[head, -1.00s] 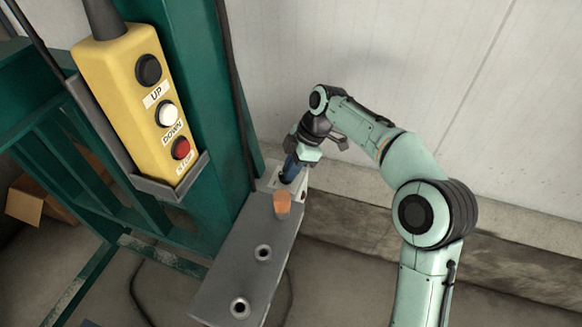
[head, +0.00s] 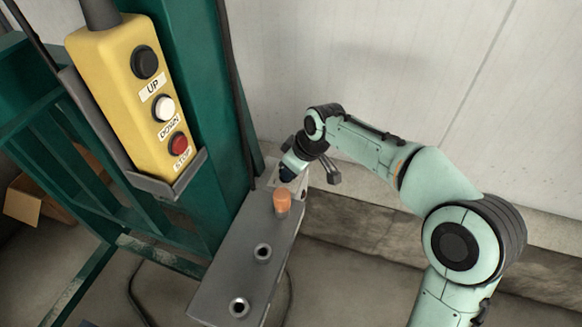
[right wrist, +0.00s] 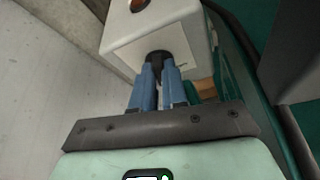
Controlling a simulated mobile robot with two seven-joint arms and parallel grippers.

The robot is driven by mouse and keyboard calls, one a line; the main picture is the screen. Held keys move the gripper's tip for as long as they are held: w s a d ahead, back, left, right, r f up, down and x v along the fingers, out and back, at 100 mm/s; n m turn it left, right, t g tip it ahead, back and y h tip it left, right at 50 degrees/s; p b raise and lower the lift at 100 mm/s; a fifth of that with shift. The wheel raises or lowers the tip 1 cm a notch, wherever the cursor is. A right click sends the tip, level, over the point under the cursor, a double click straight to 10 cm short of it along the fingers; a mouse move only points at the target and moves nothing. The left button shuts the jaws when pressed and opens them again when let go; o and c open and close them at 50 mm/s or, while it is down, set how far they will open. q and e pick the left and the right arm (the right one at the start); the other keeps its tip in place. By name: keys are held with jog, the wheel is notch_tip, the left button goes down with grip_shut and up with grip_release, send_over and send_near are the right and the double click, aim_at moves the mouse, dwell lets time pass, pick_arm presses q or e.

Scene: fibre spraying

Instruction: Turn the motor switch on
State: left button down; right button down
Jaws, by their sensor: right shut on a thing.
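The motor switch is a dark knob (right wrist: 157,60) on the end face of a pale grey control box (right wrist: 185,35). In the right wrist view, the two blue fingertips of my right gripper (right wrist: 158,73) are closed around this knob. In the head view, my right gripper (head: 287,174) is at the far end of the long grey box (head: 232,250), and it hides the knob there. The knob's exact angle is hard to tell. My left gripper is not in view.
An orange button or lamp (head: 282,202) and two round metal fittings sit on the grey box's top. A yellow pendant with UP, DOWN and STOP buttons (head: 128,95) hangs on a green frame (head: 195,60). A pale wall (head: 400,70) stands close behind my right arm.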

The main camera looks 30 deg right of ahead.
jog(key=shift+s+a+m+h, duration=0.15)
jog(key=shift+m+h, duration=0.65)
jog(key=shift+m, duration=1.1)
jog(key=c, duration=1.2)
grip_release()
jog(key=shift+o, duration=0.2)
jog(key=p+v, duration=0.3)
jog(key=v, duration=1)
jog(key=shift+s, duration=0.15)
jog(key=shift+r, duration=0.15)
